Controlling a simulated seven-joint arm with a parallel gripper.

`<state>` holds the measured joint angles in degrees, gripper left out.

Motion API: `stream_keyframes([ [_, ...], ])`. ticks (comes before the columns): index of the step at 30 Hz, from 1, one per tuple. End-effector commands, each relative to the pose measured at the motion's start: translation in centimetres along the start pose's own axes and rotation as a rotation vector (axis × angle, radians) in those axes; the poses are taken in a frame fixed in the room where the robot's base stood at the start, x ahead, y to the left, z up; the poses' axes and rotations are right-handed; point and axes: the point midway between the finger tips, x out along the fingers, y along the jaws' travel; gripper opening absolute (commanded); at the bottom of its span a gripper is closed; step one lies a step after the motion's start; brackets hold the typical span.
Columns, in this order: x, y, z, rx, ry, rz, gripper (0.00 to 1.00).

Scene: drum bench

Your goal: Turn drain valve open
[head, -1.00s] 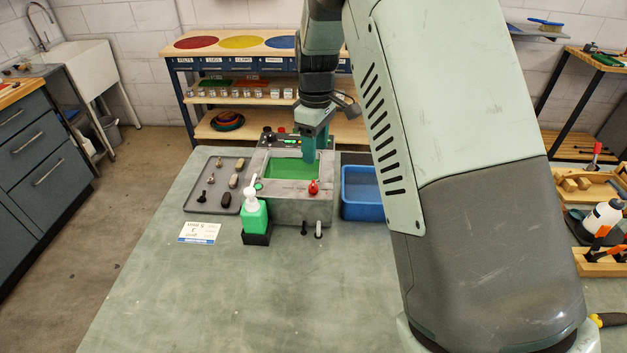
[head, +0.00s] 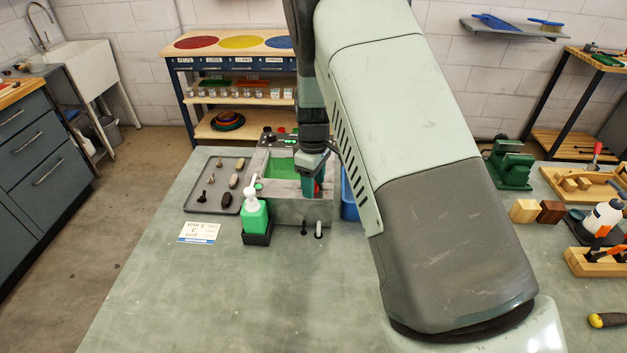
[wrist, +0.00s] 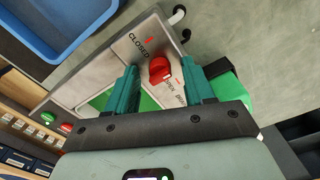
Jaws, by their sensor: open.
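The red drain valve knob (wrist: 159,70) sits on the grey top of the drum bench box (wrist: 108,68). A "CLOSED" label (wrist: 139,46) is printed to its upper left, and smaller lettering lies below right. Which label the knob points at is hard to tell. My gripper (wrist: 161,66) is open, with one teal finger on each side of the knob; contact is not clear. In the head view my gripper (head: 312,187) is over the box's front right corner, and only a little of the red knob shows beside it. The box's green basin (head: 283,169) lies behind.
A green pump bottle (head: 254,215) stands at the box's front left. A grey tray (head: 219,170) of small parts is to the left. A blue tub (head: 348,205), partly hidden by my arm, is to the right. The front bench top (head: 230,290) is clear.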

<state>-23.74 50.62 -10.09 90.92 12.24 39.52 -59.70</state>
Motion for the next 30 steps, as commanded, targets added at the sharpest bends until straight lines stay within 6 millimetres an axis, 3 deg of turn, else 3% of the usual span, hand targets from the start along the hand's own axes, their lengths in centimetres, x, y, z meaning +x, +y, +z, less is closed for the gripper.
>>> stream_keyframes([
  [3,-0.02,0.00,0.00,0.000,0.000,0.000,0.53],
  [14,-0.05,0.00,0.00,0.001,0.000,0.000,0.00],
  [23,-0.07,0.01,-0.01,0.036,0.001,0.000,0.00],
  [30,-0.08,0.01,-0.03,0.170,0.001,0.000,0.00],
])
